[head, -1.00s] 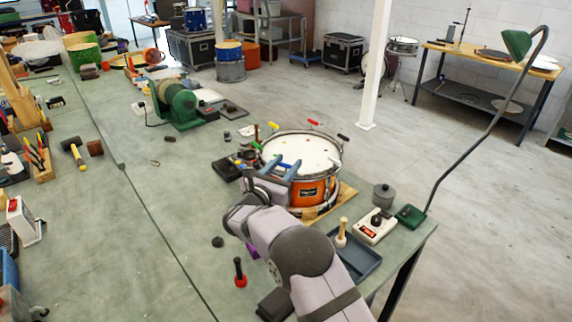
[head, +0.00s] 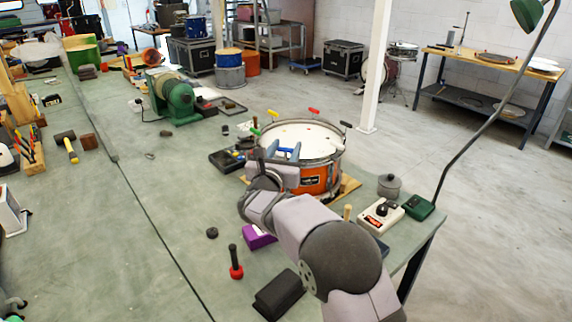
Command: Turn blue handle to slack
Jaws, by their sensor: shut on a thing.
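The orange snare drum (head: 316,180) with a white head stands on a wooden board on the bench. Coloured key handles stick out round its rim: green (head: 255,132), yellow (head: 274,113), red (head: 313,110) and black (head: 346,124). The blue handle (head: 284,150) is at the near rim and shows only as a small patch between my fingers. My gripper (head: 284,151) reaches over this near rim, its blue-grey fingers either side of the blue handle and shut on it. My wrist hides part of the drum's near left side.
A black tray (head: 226,161) with small parts lies left of the drum. A white control box (head: 381,215), grey pot (head: 389,186) and green lamp base (head: 418,207) stand to the right. A purple block (head: 258,236), red-based peg (head: 235,262) and dark block (head: 279,293) lie nearer.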

